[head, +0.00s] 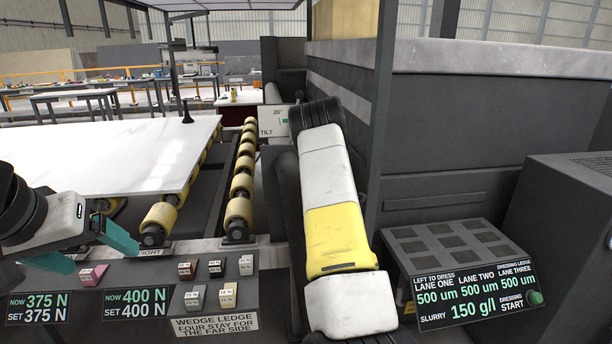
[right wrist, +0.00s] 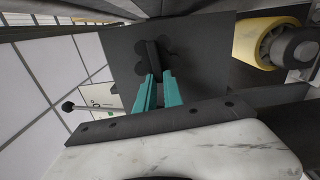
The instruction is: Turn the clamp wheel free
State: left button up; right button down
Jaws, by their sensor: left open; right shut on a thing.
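The clamp wheel (right wrist: 141,47) is a dark, lobed knob on a dark plate in the right wrist view. My right gripper (right wrist: 158,78) has its two teal fingers at the wheel, shut on its dark middle bar. In the head view the wheel and right gripper are hidden behind my own white and yellow arm. My left gripper (head: 106,262) is open and empty at the lower left of the head view, above the front panel. The white stone slab (head: 100,155) lies on the rollers at the left.
Yellow rollers (head: 239,210) run back beside the slab. A tilt sign (head: 272,121) stands behind them. A ledge holds several small labelled wedges (head: 194,298). Force displays (head: 138,303) read 400 N and 375 N. A dressing panel (head: 470,285) and grey machine housing crowd the right.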

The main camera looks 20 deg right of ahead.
jog(key=shift+f+n, duration=0.25)
jog(key=shift+n, duration=0.25)
jog(key=c, duration=1.5)
grip_release()
jog(key=shift+o, duration=0.2)
jog(key=shift+s, duration=0.1)
jog(key=v, duration=0.7)
jog(key=shift+s, duration=0.35)
